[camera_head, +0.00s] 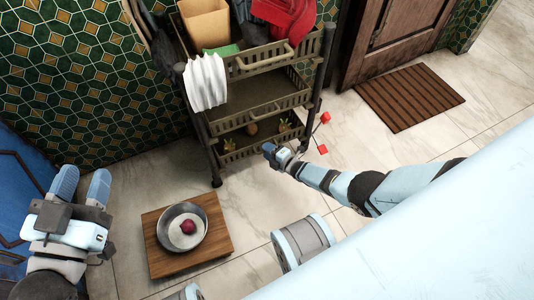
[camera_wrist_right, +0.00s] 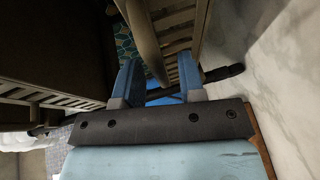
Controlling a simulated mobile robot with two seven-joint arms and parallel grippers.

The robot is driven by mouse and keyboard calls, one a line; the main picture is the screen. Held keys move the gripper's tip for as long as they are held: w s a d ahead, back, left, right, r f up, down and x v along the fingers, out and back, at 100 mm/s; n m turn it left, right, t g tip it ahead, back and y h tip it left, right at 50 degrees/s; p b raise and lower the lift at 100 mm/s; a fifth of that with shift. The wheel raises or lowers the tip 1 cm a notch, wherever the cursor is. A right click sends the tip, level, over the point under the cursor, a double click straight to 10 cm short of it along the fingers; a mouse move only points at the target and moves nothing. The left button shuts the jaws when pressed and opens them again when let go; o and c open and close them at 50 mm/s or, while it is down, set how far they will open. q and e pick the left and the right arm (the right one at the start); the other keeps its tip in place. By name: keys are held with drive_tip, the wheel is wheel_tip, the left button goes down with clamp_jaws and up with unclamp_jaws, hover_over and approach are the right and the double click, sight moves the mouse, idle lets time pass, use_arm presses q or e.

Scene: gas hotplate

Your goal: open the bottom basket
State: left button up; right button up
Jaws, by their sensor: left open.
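The bottom basket (camera_head: 232,155) is the lowest olive-brown slatted tier of a trolley, with several small items inside. It sits in line under the tiers above. My right gripper (camera_head: 270,152) is at the front of this basket. In the right wrist view its two blue fingers (camera_wrist_right: 160,82) stand apart, and a curved beige bar (camera_wrist_right: 145,42) reaches between them without visibly filling the gap; I cannot tell whether they touch it. My left gripper (camera_head: 82,187) is open and empty at the left, away from the trolley.
The middle basket (camera_head: 255,100) and top basket (camera_head: 262,62) are above; a white cloth (camera_head: 205,82) hangs on the left. A brown mat (camera_head: 408,98) lies at right.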

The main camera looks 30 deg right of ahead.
drive_tip(key=shift+w+a+f, duration=0.1)
drive_tip(key=shift+w, duration=0.35)
drive_tip(key=shift+c, duration=0.3)
clamp_jaws()
